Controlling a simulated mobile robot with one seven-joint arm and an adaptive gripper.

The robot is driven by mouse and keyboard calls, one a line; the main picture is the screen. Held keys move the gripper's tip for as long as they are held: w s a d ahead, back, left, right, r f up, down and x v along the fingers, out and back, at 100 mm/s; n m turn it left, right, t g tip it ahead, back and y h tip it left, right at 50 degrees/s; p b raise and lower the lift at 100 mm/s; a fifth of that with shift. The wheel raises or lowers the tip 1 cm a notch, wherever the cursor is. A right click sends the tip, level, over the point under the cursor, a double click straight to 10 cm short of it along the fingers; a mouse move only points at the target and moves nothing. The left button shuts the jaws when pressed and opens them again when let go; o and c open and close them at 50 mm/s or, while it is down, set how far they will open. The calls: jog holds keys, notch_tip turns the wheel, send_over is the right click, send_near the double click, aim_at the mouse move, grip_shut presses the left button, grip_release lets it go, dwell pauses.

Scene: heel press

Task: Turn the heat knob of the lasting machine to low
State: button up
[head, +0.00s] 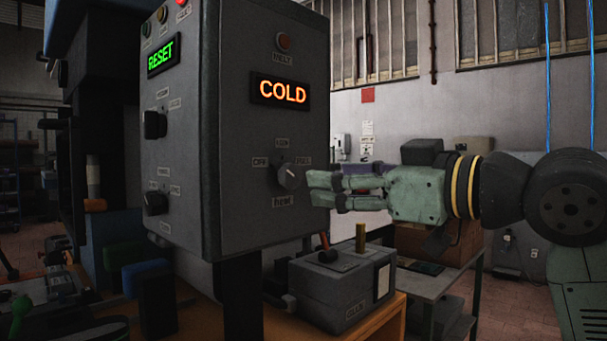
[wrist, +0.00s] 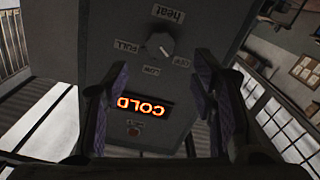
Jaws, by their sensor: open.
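The heat knob (head: 290,176) is a round dark grey dial with a pale pointer mark on the machine's grey panel. Labels around it read OFF at left, LOW at top and FULL at right, with "heat" below. The knob also shows upside down in the wrist view (wrist: 160,46), where its mark appears to lie between LOW and OFF. The display (head: 283,93) above it reads COLD in orange. My gripper (head: 318,189) is open and empty, just right of the knob in the head view. In the wrist view the knob shows beyond the fingers, apart from them.
A small lamp (head: 285,41) sits above the display. The panel's left side carries a green RESET display (head: 161,56) and two black knobs (head: 154,124). A grey box (head: 335,284) with a brass post stands below my gripper. A brown carton (head: 436,243) stands behind.

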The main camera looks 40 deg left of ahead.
aim_at(294, 175)
jog(key=a, duration=0.5)
jog(key=a+p, duration=0.1)
jog(key=a, duration=0.1)
jog(key=shift+w+a, duration=0.2)
jog(key=shift+w, duration=0.05)
jog(key=shift+c, duration=0.3)
jog(key=c, duration=1.1)
